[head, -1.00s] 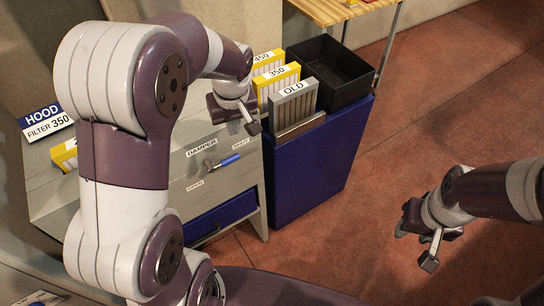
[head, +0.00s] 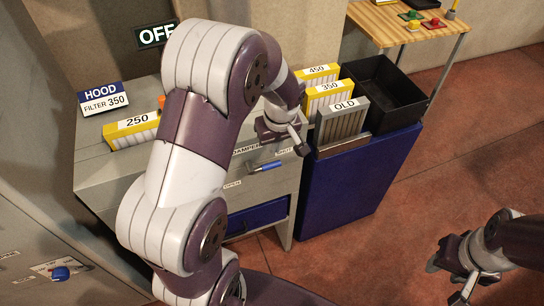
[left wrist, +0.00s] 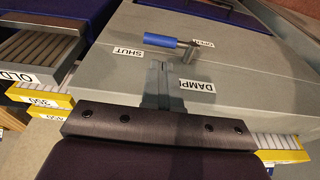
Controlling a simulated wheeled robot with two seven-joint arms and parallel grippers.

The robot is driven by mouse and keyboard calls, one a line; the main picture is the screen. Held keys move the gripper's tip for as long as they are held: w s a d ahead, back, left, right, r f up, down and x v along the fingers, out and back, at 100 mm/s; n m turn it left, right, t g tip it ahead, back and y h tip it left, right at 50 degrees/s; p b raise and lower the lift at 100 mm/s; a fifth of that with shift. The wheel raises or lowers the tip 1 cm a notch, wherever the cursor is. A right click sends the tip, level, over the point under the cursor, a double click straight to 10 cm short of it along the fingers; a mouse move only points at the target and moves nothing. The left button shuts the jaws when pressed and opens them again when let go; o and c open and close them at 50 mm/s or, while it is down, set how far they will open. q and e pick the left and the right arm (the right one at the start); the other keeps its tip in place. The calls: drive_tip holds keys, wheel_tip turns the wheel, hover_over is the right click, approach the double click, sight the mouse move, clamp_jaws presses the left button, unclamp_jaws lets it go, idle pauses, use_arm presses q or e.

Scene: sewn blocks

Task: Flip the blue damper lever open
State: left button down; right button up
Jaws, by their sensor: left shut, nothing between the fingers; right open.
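The damper lever has a blue handle (head: 266,166) on the sloped grey hood front. The handle points right from its grey pivot, on the side of the SHUT label (head: 283,150). The OPEN label (head: 232,184) is lower left. In the left wrist view the blue handle (left wrist: 160,40) extends left from the pivot (left wrist: 190,52). My left gripper (head: 270,141) is shut and empty just above the lever. Its fingertips (left wrist: 159,66) lie close to the handle; I cannot tell whether they touch. My right gripper (head: 465,285) is open and empty over the floor, far from the lever.
A yellow 250 filter (head: 135,134) sits in the grey cabinet top, behind my left arm. A blue knob (head: 60,273) is at lower left.

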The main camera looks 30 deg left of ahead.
sight(272, 165)
use_arm(q)
drive_tip(key=f, duration=0.5)
drive_tip(key=w+a+f, duration=0.1)
drive_tip(key=f, duration=0.1)
drive_tip(key=shift+f, duration=0.3)
drive_tip(key=shift+s, duration=0.1)
drive_tip(key=shift+a+f, duration=0.1)
